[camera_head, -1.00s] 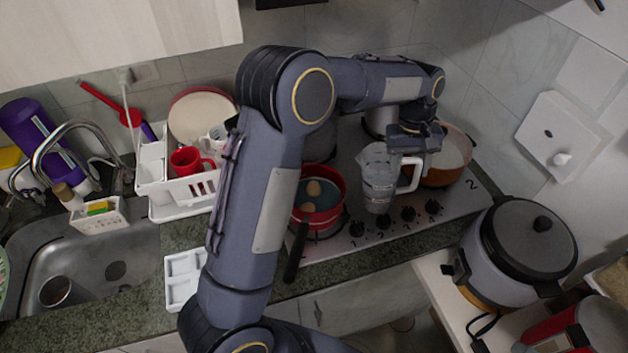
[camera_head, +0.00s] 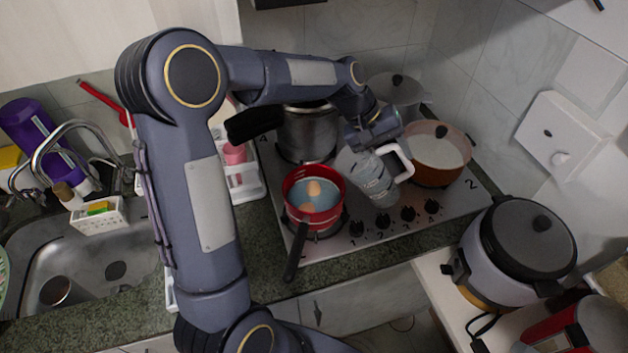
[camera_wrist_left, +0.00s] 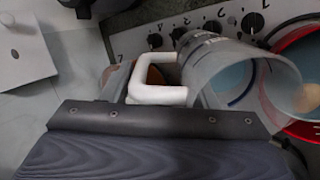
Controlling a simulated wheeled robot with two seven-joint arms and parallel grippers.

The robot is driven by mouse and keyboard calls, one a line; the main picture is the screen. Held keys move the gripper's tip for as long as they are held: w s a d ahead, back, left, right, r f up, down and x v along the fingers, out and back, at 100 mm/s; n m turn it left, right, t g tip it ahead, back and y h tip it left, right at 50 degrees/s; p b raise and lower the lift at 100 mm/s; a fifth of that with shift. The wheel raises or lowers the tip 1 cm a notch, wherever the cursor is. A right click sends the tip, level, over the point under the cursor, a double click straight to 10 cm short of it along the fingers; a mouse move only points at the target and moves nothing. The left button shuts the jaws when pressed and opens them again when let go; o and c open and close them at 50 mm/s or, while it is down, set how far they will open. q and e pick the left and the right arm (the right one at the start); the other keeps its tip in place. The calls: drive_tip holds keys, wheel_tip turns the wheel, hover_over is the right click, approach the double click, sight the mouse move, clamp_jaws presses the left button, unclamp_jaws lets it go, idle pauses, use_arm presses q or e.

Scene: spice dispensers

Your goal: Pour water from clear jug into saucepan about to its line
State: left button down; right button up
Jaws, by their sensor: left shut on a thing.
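The clear jug (camera_head: 370,180) is held over the stove, its top leaning left towards the red saucepan (camera_head: 320,220). My left gripper (camera_head: 382,138) is shut on the jug's white handle (camera_head: 401,160). The saucepan stands on the front left burner with eggs (camera_head: 313,188) and bluish liquid inside. In the left wrist view the jug (camera_wrist_left: 205,60) shows its open mouth beside the saucepan's red rim (camera_wrist_left: 296,38), with an egg visible through and beyond it. I cannot make out a stream of water or the saucepan's line. My right gripper is not in view.
A steel pot (camera_head: 308,135) stands behind the saucepan, and a lidded brown pot (camera_head: 440,165) stands right of the jug. A rice cooker (camera_head: 520,260) is at the lower right.

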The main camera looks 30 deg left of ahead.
sight(384, 148)
use_arm(q)
drive_tip(key=shift+s+a+r+t+h, duration=0.2)
drive_tip(key=shift+a+r+h, duration=0.1)
drive_tip(key=shift+a+r, duration=0.15)
drive_tip(key=shift+s+a+r+t+h, duration=0.1)
drive_tip(key=shift+s+a+r+h, duration=0.05)
drive_tip(key=shift+a+r+h, duration=0.2)
drive_tip(key=shift+s+a+r+t+h, duration=0.15)
drive_tip(key=shift+s+r+t+h, duration=0.1)
drive_tip(key=shift+r+t+h, duration=0.3)
drive_tip(key=shift+r, duration=0.1)
drive_tip(key=shift+a+r, duration=0.1)
drive_tip(key=shift+a, duration=0.05)
drive_tip(key=shift+s+a+r+t+h+b, duration=0.25)
drive_tip(key=shift+r+h+b, duration=0.2)
drive_tip(key=shift+b, duration=0.4)
drive_tip(key=shift+s+a+r+t+h+b, duration=0.2)
drive_tip(key=shift+a+r+h+b, duration=0.15)
drive_tip(key=shift+b, duration=0.5)
drive_tip(key=shift+s+a+r+t+h+b, duration=0.2)
drive_tip(key=shift+r+h+b, duration=0.3)
drive_tip(key=shift+b, duration=0.35)
idle(2.9)
